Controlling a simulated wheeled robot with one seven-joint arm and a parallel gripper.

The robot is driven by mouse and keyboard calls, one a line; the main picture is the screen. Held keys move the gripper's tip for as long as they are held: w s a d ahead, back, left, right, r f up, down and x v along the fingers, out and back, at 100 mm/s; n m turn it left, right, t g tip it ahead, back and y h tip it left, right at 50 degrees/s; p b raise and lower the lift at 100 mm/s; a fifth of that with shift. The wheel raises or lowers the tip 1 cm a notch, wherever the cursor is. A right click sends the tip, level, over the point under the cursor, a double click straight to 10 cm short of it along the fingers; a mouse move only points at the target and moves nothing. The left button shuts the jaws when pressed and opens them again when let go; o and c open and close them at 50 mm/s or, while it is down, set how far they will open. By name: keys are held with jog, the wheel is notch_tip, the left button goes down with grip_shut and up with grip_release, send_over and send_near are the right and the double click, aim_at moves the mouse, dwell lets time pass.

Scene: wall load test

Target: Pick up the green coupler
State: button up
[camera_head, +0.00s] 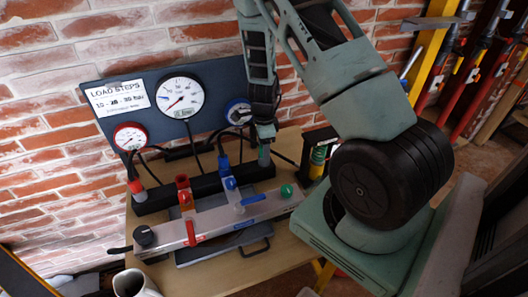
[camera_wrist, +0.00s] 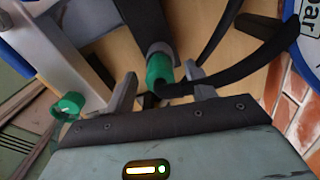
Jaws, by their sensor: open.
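In the wrist view the green coupler (camera_wrist: 157,68) is a short green sleeve on a dark, grey-ended fitting, with a black hose beside it. My gripper (camera_wrist: 161,76) is open, with one finger on each side of the coupler; whether either finger touches it I cannot tell.
A green knob (camera_head: 287,190) sits on the grey block just right of my gripper. Red fittings (camera_head: 183,187) and a blue fitting (camera_head: 224,163) stand to the left. A gauge panel (camera_head: 214,78) rises behind. A white jug (camera_head: 133,284) stands at the table's front left.

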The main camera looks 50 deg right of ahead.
jog(key=shift+c, duration=0.3)
jog(key=c, duration=1)
notch_tip(320, 180, up, 10)
jog(key=shift+r+b, duration=0.1)
jog(key=shift+b, duration=0.2)
